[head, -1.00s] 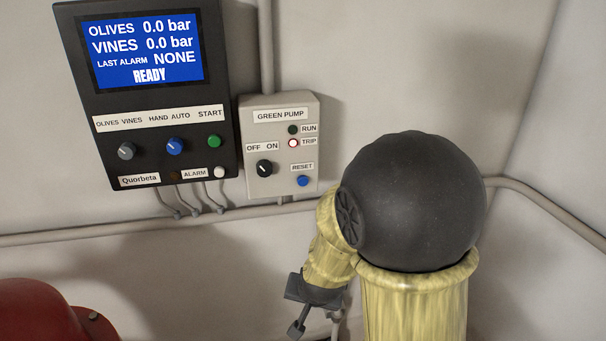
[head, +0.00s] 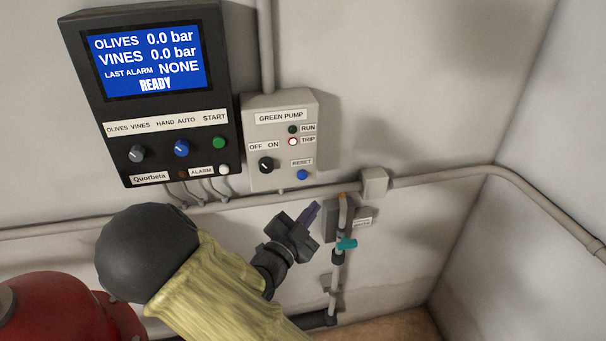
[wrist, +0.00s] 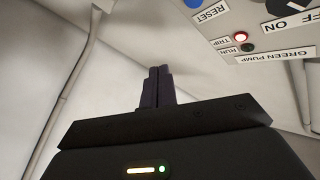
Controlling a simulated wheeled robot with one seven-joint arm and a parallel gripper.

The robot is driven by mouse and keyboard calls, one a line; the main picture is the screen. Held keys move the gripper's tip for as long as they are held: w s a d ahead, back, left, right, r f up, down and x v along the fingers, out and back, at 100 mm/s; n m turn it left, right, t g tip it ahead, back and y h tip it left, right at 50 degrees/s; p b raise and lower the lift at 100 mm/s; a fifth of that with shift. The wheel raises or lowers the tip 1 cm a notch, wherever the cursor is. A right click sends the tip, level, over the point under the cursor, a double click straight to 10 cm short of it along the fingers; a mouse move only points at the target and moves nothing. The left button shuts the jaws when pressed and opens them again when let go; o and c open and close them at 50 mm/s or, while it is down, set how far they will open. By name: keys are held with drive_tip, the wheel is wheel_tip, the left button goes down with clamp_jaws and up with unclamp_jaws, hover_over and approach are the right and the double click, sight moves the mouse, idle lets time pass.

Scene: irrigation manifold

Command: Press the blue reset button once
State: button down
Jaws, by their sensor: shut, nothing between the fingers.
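The blue reset button (head: 302,175) is a small round button low on the grey GREEN PUMP box (head: 280,116), under the RESET label. It also shows upside down at the top of the wrist view (wrist: 193,3), partly cut off by the edge. My gripper (head: 313,208) is below the box in the head view, a little right of and lower than the button, and apart from it. Its dark fingers (wrist: 157,72) are together with nothing between them. In the wrist view the button lies up and right of the fingertips.
The TRIP lamp (head: 293,142) glows red. A black control panel (head: 163,177) is at left. A pipe with a teal valve handle (head: 347,244) stands just right of my gripper. A red tank (head: 62,310) is at lower left.

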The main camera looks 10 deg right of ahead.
drive_tip(key=shift+w, duration=0.1)
approach(307, 175)
drive_tip(key=shift+w+d+r, duration=0.15)
drive_tip(key=shift+w+d, duration=0.3)
drive_tip(key=shift+d, duration=0.35)
drive_tip(key=shift+w+d+r, duration=0.15)
drive_tip(key=shift+w+d, duration=0.35)
drive_tip(key=shift+d, duration=0.25)
drive_tip(key=shift+w+d+r, duration=0.15)
drive_tip(key=shift+w+d, duration=0.3)
drive_tip(key=shift+d, duration=0.35)
drive_tip(key=shift+w, duration=0.15)
drive_tip(key=shift+w, duration=0.25)
drive_tip(key=shift+w, duration=0.5)
idle(1.1)
drive_tip(key=shift+s+b, duration=0.15)
drive_tip(key=shift+b, duration=0.15)
drive_tip(key=shift+s, duration=0.8)
